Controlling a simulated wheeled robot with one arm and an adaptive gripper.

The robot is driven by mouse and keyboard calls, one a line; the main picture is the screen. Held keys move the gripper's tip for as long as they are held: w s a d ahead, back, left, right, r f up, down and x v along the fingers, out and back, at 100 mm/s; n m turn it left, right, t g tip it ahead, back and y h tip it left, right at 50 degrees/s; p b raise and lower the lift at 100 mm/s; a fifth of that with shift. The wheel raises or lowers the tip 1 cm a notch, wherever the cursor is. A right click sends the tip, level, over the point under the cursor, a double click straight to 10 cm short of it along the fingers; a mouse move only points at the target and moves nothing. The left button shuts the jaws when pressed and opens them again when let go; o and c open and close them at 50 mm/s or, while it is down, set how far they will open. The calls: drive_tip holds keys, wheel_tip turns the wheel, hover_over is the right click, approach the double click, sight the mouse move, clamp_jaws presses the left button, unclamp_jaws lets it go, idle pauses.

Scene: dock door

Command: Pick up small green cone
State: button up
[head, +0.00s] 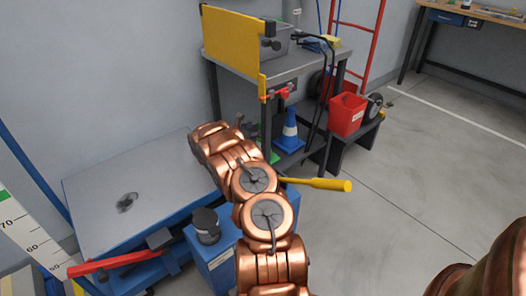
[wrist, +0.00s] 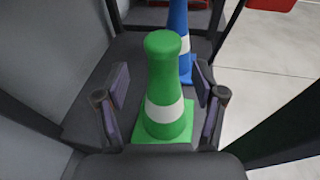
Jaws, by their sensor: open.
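The small green cone (wrist: 163,85) with a white band stands upright on a dark shelf in the wrist view. My gripper (wrist: 160,92) is open, with one finger pad on each side of the cone. A gap shows between each pad and the cone. In the head view my copper arm reaches toward the lower shelf of the cart, and only a little green (head: 273,157) shows beside it; most of the cone is hidden there.
A blue cone (head: 290,131) with a white band stands behind the green one. A red bin (head: 346,114) sits to the right. A dark cart (head: 290,66) with posts surrounds the shelf. A yellow handle (head: 325,184) sticks out near my arm. Floor at right is clear.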

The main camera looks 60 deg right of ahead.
drive_tip(key=x, duration=0.1)
drive_tip(key=b+x, duration=0.1)
drive_tip(key=x, duration=0.2)
drive_tip(key=shift+s+a+f, duration=0.1)
drive_tip(key=shift+s+f, duration=0.05)
drive_tip(key=shift+s, duration=0.1)
drive_tip(key=shift+d, duration=0.5)
clamp_jaws()
